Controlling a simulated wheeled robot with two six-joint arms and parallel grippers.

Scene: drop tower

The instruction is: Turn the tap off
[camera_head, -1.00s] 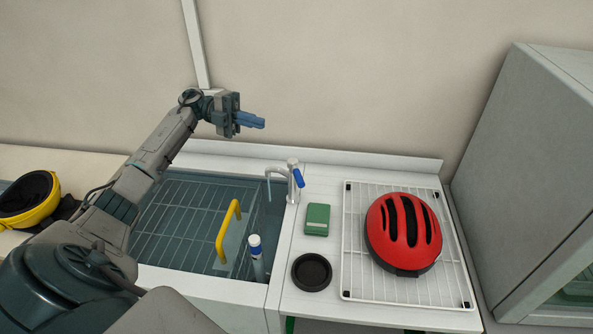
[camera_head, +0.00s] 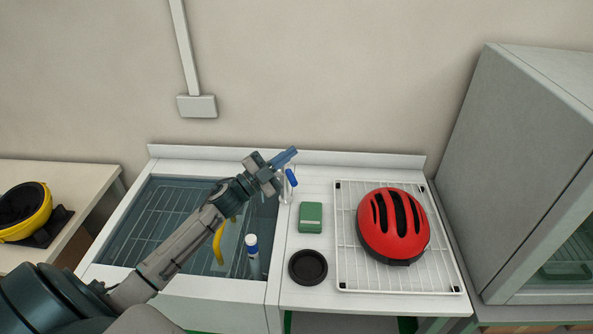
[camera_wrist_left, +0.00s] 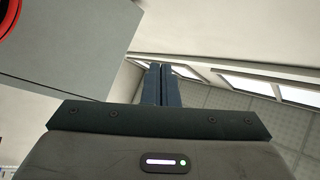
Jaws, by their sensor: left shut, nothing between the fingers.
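The tap (camera_head: 285,188) stands at the right edge of the sink, on the white counter. Its blue lever (camera_head: 291,178) shows just right of my gripper, and its spout is mostly hidden behind my gripper. My left gripper (camera_head: 284,157) is shut and empty. In the head view its fingertips overlap the area just above the tap; I cannot tell whether they touch it. In the left wrist view the closed fingers (camera_wrist_left: 162,86) point up the picture, and the tap does not show there. My right gripper is not in view.
A grey cabinet (camera_head: 510,160) stands at right.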

